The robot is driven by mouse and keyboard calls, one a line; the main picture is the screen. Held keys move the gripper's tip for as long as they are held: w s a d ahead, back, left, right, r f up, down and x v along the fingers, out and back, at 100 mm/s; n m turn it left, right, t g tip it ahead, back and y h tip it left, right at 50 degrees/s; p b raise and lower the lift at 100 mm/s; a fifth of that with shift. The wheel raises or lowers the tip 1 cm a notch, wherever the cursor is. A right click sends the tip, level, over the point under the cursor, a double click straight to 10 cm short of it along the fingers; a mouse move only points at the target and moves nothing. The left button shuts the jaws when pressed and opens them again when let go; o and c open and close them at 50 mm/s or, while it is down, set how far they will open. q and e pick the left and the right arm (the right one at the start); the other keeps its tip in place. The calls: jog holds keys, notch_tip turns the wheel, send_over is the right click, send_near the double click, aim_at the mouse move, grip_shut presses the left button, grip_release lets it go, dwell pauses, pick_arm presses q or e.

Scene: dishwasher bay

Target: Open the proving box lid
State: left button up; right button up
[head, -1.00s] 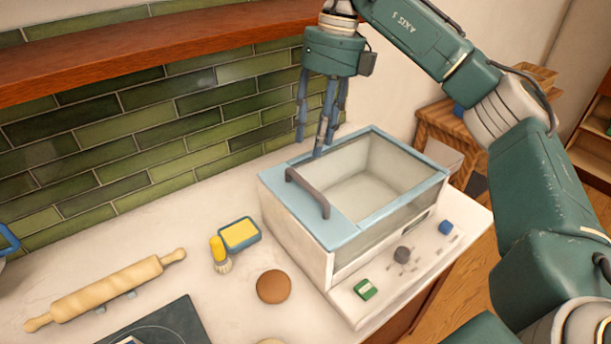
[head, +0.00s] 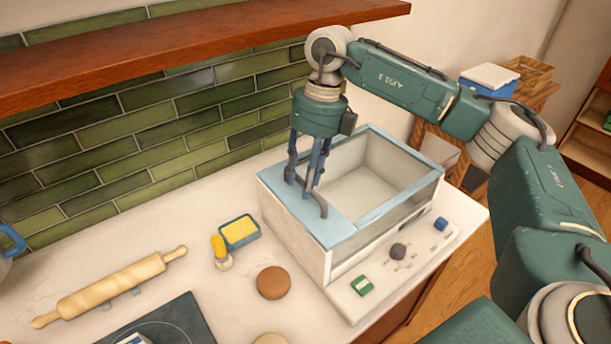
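The proving box (head: 297,228) is a white box with a clear window on the worktop. Its blue-framed lid (head: 345,222) with a clear pane lies flat and closed on top. A dark bar handle (head: 322,208) runs along the left part of the lid. My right gripper (head: 301,188) points down with its blue-grey fingers at the handle and hides much of it. I cannot tell whether the fingers are shut on the handle or just around it. My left gripper is out of view.
A control panel with a green switch (head: 362,286) and knobs fronts the box. A rolling pin (head: 110,289), yellow sponge in a blue tray (head: 239,232), small brush (head: 220,252) and brown ball (head: 273,283) lie left of it. A wooden shelf (head: 200,45) hangs above.

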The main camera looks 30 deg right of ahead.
grip_shut()
jog(key=shift+a, duration=0.1)
jog(key=s+a+b, duration=0.2)
jog(key=a+b, duration=0.1)
jog(key=a, duration=1.4)
jog(key=s+a+b, duration=0.2)
jog(key=a+b, duration=0.1)
jog(key=a, duration=1.4)
jog(key=shift+s+a, duration=0.2)
jog(key=shift+s, duration=0.2)
jog(key=shift+r, duration=0.1)
jog(key=shift+o, duration=1.3)
grip_release()
notch_tip(320, 180, up, 12)
jog(key=d, duration=0.2)
jog(key=shift+w+d, duration=0.15)
jog(key=shift+d, duration=0.05)
